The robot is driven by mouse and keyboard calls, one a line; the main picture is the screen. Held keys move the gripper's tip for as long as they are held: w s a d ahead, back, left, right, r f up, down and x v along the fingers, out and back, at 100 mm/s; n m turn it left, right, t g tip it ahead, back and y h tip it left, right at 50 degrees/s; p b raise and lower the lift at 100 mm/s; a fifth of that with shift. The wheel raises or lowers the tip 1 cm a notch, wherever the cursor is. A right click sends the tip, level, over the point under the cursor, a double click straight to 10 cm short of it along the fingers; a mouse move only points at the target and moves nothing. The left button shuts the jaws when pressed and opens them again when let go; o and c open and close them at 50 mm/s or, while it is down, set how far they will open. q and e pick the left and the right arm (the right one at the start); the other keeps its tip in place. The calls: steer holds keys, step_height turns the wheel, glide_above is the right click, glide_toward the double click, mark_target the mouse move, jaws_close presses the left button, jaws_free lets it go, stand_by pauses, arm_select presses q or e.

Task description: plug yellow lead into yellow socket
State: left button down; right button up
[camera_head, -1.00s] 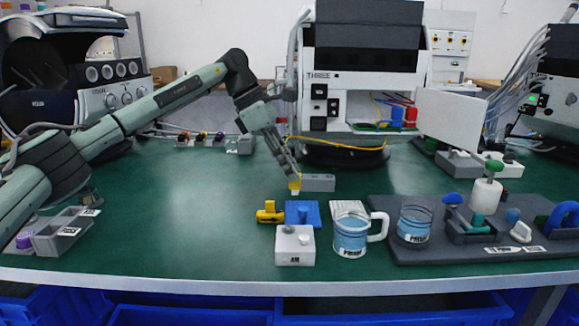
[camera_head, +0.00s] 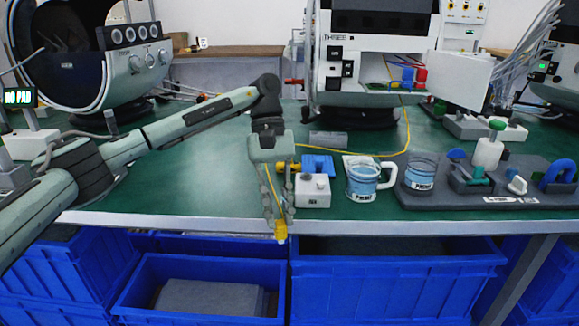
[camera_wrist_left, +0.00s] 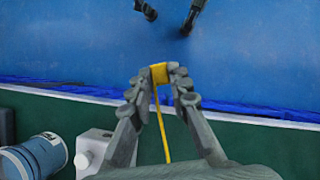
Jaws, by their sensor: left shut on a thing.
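My left gripper (camera_head: 279,226) is shut on the yellow lead's plug (camera_head: 280,231) and points down in front of the table's front edge, above the blue crates. In the left wrist view, the plug (camera_wrist_left: 159,73) sits between the fingertips of my left gripper (camera_wrist_left: 158,76), and its yellow cable (camera_wrist_left: 162,125) trails back between the fingers. In the head view the yellow cable (camera_head: 407,128) hangs from the white machine and runs over the table. Small yellowish sockets (camera_head: 466,7) show on a white panel at the top right; which is the yellow socket I cannot tell. My right gripper is out of view.
A white box (camera_head: 312,190), a blue block (camera_head: 317,164), a mug (camera_head: 362,181) and a dark tool tray (camera_head: 530,201) stand along the front of the table. Blue crates (camera_head: 395,275) are below. The green table top (camera_head: 200,165) is clear at the left centre.

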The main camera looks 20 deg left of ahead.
arm_select(q)
steer(key=s+f+m+y, duration=0.3)
steer(key=s+f+m, duration=0.2)
steer(key=s+m, duration=0.1)
steer(key=shift+m+g, duration=0.4)
steer(key=shift+f, duration=0.1)
